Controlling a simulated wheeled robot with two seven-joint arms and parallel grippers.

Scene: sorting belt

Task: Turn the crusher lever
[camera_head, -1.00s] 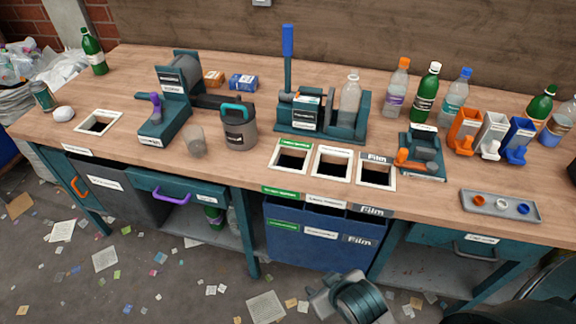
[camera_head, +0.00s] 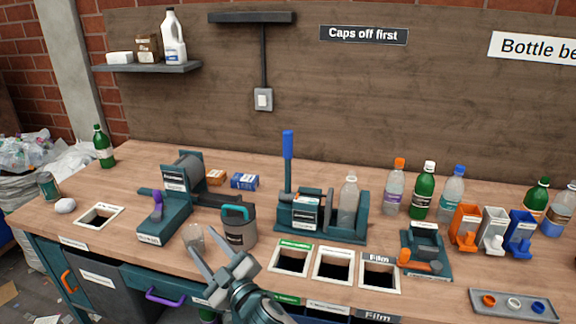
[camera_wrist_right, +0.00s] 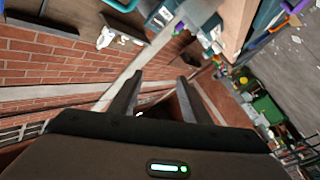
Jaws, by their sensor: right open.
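A tall blue-handled lever (camera_head: 288,160) stands upright at the left end of a teal crusher-like machine (camera_head: 362,226) on the bench. A clear bottle (camera_head: 349,201) with a white cap stands in the machine's right part. My right gripper (camera_head: 216,257) is open and empty over the bench's front edge, left of and nearer than the lever. It also shows open in the right wrist view (camera_wrist_right: 160,82), with brick wall beyond its fingers. The lever cannot be made out there. My left gripper is not in view.
A purple-handled teal machine (camera_head: 178,205) is at left. Framed openings (camera_head: 333,281) line the front edge. Several bottles and coloured dispensers stand at right.

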